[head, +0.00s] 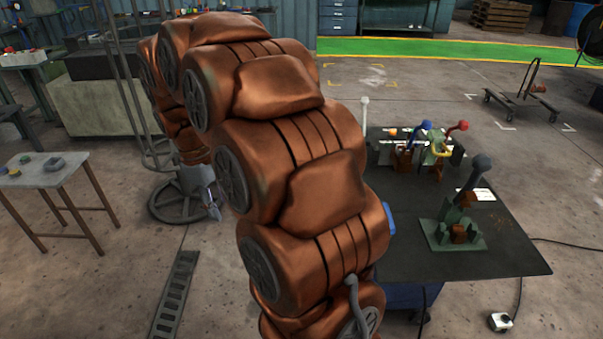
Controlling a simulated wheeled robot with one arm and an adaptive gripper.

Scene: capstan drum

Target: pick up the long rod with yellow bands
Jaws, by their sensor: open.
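I cannot make out a long rod with yellow bands anywhere in the head view. My copper-coloured arm fills the middle of the view, arching up and over to the far left side. My gripper (208,204) hangs at its far end, small and grey, pointing down beside a round metal stand (170,207). It is open, and I see nothing held in it. My arm hides much of the floor and whatever lies behind it.
A dark table (500,255) at right carries a green lever fixture (452,232) and levers with blue and red knobs (430,140). A small grey table (40,172) stands at left. A slotted floor strip (174,297) lies in front. A wheeled cart (515,100) stands at the back right.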

